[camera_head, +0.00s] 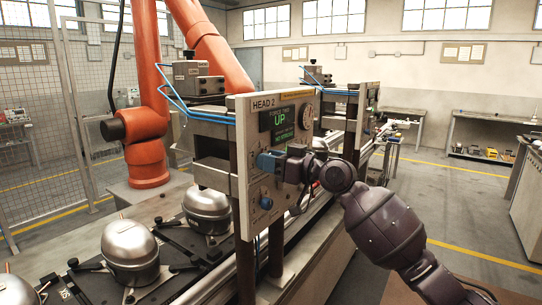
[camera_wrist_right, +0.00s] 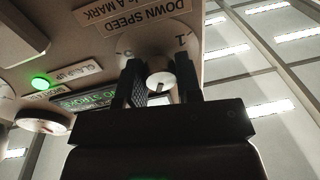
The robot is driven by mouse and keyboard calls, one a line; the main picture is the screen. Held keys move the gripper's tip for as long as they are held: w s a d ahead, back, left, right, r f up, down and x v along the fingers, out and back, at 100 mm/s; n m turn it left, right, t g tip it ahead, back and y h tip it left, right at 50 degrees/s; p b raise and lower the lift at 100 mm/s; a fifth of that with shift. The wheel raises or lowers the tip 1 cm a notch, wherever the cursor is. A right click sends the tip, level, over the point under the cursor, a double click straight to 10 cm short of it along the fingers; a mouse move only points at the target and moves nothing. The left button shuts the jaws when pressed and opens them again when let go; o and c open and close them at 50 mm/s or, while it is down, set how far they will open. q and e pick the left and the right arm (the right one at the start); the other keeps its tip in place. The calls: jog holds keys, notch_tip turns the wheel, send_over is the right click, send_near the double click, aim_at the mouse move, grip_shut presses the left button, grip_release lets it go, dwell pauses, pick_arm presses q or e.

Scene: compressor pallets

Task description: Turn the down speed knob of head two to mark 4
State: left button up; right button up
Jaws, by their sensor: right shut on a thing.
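The head two panel (camera_head: 272,125) faces right in the head view, with a "HEAD 2" label and a green "UP" display. My right gripper (camera_head: 288,168) is at the middle of this panel and hides what is behind it. In the wrist view the right gripper (camera_wrist_right: 160,76) is shut on the down speed knob (camera_wrist_right: 159,79), a small pale round knob between its two dark fingers. The "DOWN SPEED" label is beside it. Scale figures 5 and 1 show on either side; the 4 and the knob's pointer cannot be made out. My left gripper is not in view.
A pressure gauge (camera_head: 307,116) is at the panel's upper right. A dark knob (camera_head: 266,203) sits low on the panel. A green lamp (camera_wrist_right: 40,82) glows in the wrist view. Silver compressors (camera_head: 130,250) stand at left, an orange robot arm (camera_head: 146,150) behind. Floor at right is open.

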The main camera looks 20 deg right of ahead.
pick_arm(q)
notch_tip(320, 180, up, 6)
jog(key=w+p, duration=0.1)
jog(key=p, duration=0.3)
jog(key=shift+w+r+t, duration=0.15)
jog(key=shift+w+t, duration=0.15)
pick_arm(e)
jog(key=shift+r+m+t, duration=0.1)
jog(key=shift+m+t, duration=0.5)
jog(key=shift+m, duration=3.1)
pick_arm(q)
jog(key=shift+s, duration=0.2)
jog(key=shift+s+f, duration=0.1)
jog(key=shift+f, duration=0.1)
pick_arm(e)
jog(key=o, duration=0.9)
jog(key=shift+s, duration=0.1)
